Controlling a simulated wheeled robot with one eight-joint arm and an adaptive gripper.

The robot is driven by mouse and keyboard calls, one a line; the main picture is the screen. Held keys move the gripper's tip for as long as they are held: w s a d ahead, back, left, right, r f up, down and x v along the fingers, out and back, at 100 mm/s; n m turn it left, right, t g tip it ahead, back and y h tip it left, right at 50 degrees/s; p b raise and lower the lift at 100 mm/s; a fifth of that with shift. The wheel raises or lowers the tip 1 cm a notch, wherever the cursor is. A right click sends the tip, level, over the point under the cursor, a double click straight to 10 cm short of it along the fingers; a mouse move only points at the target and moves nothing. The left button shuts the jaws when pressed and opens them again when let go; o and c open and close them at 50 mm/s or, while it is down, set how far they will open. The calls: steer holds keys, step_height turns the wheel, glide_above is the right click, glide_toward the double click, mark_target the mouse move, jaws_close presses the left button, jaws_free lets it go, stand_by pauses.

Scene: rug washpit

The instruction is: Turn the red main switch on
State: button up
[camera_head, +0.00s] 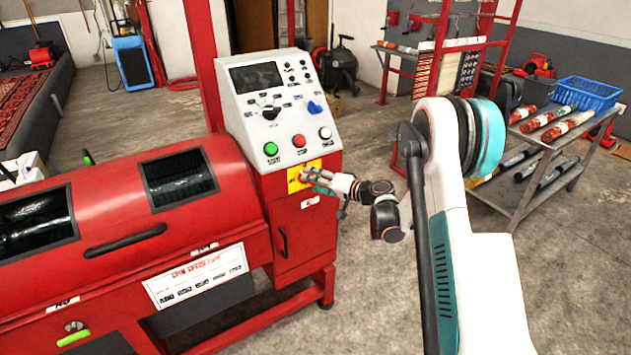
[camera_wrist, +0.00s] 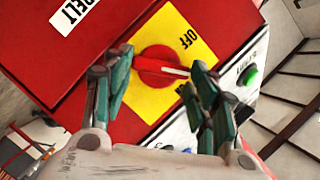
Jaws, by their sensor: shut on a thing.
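The red main switch (camera_wrist: 153,66) is a round red knob with a white pointer line on a yellow plate (camera_wrist: 152,102) in the wrist view. An "OFF" label (camera_wrist: 188,39) is printed on the plate beside it. My gripper (camera_wrist: 157,78) has one green-padded finger on each side of the knob and is shut on it. In the head view the yellow plate (camera_head: 294,182) is on the front of the red machine cabinet, below the buttons. My gripper (camera_head: 318,178) is against it there and hides most of the knob.
Above the plate, a white control panel (camera_head: 258,125) carries a dark screen, knobs and green, red and white buttons. The red washing drum (camera_head: 110,205) extends left. A grey metal cart (camera_head: 545,140) with rolled rugs and a blue basket stands right. Concrete floor is open between.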

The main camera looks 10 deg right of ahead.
steer(key=m+y, duration=0.1)
steer(key=m, duration=0.1)
steer(key=f+m+t+y, duration=0.1)
steer(key=m, duration=0.2)
steer(key=shift+d+m, duration=0.1)
steer(key=shift+m, duration=0.2)
stand_by(0.4)
steer(key=o, duration=1.1)
steer(key=shift+c, duration=0.2)
steer(key=shift+d, duration=0.1)
steer(key=v, duration=1.1)
steer(key=shift+s+d+f, duration=0.2)
steer(key=shift+s+d, duration=0.1)
steer(key=shift+r, duration=0.1)
